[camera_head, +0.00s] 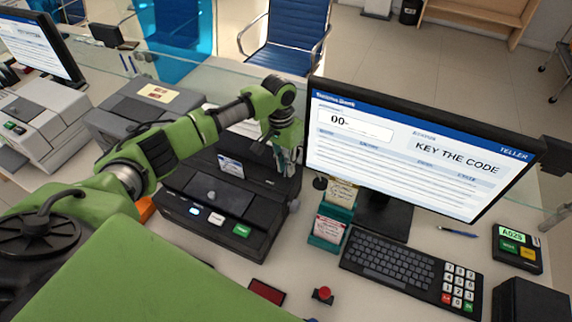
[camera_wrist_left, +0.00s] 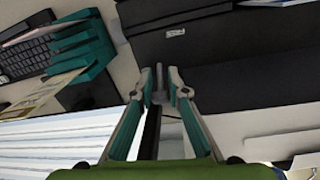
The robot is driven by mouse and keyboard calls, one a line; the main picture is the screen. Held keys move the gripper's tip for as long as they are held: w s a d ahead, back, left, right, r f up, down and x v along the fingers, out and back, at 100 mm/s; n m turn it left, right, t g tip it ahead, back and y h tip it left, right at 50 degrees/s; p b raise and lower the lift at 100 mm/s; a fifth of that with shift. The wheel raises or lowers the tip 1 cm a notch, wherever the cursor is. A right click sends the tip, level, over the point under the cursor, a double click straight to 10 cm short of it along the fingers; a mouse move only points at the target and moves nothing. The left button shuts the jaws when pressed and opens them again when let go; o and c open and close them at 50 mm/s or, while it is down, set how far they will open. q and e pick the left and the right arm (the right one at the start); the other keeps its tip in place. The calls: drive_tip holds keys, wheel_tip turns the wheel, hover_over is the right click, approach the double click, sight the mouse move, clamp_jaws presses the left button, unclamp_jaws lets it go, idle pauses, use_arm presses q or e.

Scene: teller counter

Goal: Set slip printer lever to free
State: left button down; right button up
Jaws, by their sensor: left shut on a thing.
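The slip printer (camera_head: 210,213) is the black machine with a row of buttons on the counter, left of the monitor. My left gripper (camera_head: 289,165) reaches down at the printer's right side, beside the monitor's left edge. In the left wrist view the fingertips (camera_wrist_left: 167,84) are closed together around a small dark piece, the slip printer lever (camera_wrist_left: 158,97), against the dark printer body (camera_wrist_left: 225,38). The fingers hide much of the lever, and its setting cannot be read. My right gripper is not in view.
The monitor (camera_head: 410,150) stands close to the right of my left gripper. A teal slip holder (camera_head: 326,232), a keyboard (camera_head: 388,263) and a red button (camera_head: 323,294) lie in front. A glass screen runs behind the counter. A grey machine (camera_head: 40,118) stands at left.

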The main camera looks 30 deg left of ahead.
sight(286, 174)
use_arm(q)
drive_tip(key=shift+s+r+t+p, duration=0.3)
drive_tip(key=shift+s+t+p, duration=0.4)
drive_tip(key=shift+t+p, duration=1.1)
drive_tip(key=shift+s+f+t+p, duration=0.15)
drive_tip(key=shift+s+t+p, duration=0.15)
drive_tip(key=shift+t+p, duration=0.35)
drive_tip(key=shift+s+d+f+t, duration=0.1)
drive_tip(key=shift+s+f+t, duration=0.15)
drive_tip(key=shift+t, duration=0.5)
drive_tip(key=t+b, duration=0.2)
drive_tip(key=shift+s+f+t, duration=0.3)
drive_tip(key=shift+s+t, duration=0.1)
drive_tip(key=shift+s+r+t+b, duration=0.1)
drive_tip(key=shift+s+t+b, duration=0.05)
drive_tip(key=shift+t+b, duration=0.6)
drive_tip(key=c, duration=2.2)
unclamp_jaws()
